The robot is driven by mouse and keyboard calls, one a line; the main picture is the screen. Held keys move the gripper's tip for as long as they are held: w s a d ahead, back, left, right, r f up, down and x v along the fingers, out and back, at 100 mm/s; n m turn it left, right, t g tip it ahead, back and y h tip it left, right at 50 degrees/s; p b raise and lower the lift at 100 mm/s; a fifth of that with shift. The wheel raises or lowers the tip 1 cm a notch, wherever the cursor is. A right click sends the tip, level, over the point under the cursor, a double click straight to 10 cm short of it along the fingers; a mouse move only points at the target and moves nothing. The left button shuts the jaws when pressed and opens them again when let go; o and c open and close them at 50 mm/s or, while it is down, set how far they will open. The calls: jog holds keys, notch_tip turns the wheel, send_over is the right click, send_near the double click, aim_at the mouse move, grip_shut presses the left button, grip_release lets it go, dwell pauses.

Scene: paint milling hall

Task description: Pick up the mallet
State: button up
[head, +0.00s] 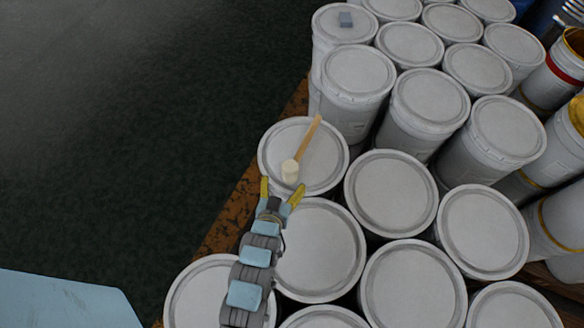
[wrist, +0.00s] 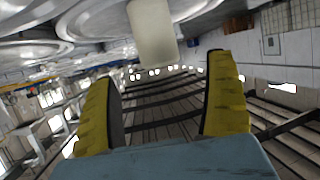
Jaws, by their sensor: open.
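The mallet lies on a white bucket lid in the head view. Its wooden handle (head: 309,136) points up and to the right, and its cream-white head (head: 290,171) is at the near end. My gripper (head: 281,191) is open, with its yellow fingers just short of the mallet head. In the wrist view the mallet head (wrist: 152,32) shows at the top, beyond and between the two spread yellow fingers of my gripper (wrist: 163,85). Nothing is between the fingertips. The handle is not clear in the wrist view.
The mallet's bucket (head: 270,150) stands among many lidded white buckets at the edge of a rusty brown pallet (head: 228,213). Yellow-rimmed containers stand at right.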

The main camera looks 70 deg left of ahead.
aim_at(288, 175)
jog(key=shift+w+a+f, duration=0.3)
jog(key=shift+a, duration=0.1)
jog(key=shift+r+p+x, duration=0.15)
jog(key=shift+p+x, duration=0.1)
jog(key=shift+x, duration=1.1)
jog(key=shift+r+p+x, duration=0.1)
jog(key=shift+p+x, duration=0.1)
jog(key=shift+x, duration=1.9)
jog(key=shift+d, duration=0.1)
jog(key=shift+c, duration=0.2)
jog(key=c, duration=1.3)
